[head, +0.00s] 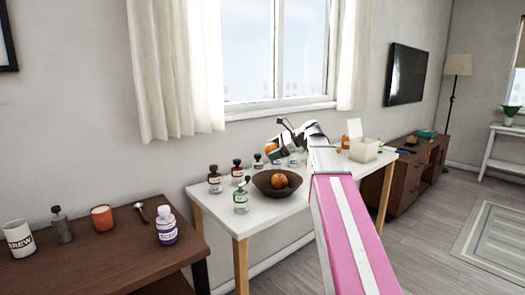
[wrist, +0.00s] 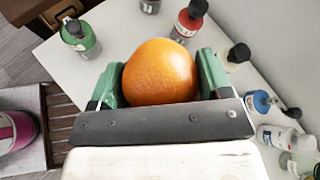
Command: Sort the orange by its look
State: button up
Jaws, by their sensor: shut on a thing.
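My gripper (wrist: 160,85) is shut on an orange (wrist: 159,66), with one green finger on each side of it. The orange also shows in the head view (head: 271,148), held above the white table (head: 216,206). Its visible skin is orange with a darker patch at the lower part in the wrist view. A dark brown bowl (head: 266,188) on the white table holds another orange fruit (head: 279,181). A cream square container (head: 365,150) stands at the right end of the table. My arm hides part of the table.
A brown table (head: 100,265) at left holds a mug (head: 18,238), an orange candle (head: 102,218) and a purple-labelled bottle (head: 167,226).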

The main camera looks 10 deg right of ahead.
jog(key=shift+w+d+f, duration=0.35)
jog(key=shift+d+f, duration=0.35)
jog(key=shift+f, duration=0.55)
jog(key=shift+w+d+f, duration=0.4)
jog(key=shift+d+f, duration=0.35)
jog(key=shift+f, duration=0.45)
jog(key=shift+w+d+f, duration=0.35)
jog(key=shift+d+f, duration=0.35)
jog(key=shift+f, duration=0.55)
jog(key=o, duration=1.1)
jog(key=v, duration=1)
jog(key=shift+d+r, duration=0.2)
jog(key=shift+d, duration=0.15)
jog(key=shift+s, duration=0.2)
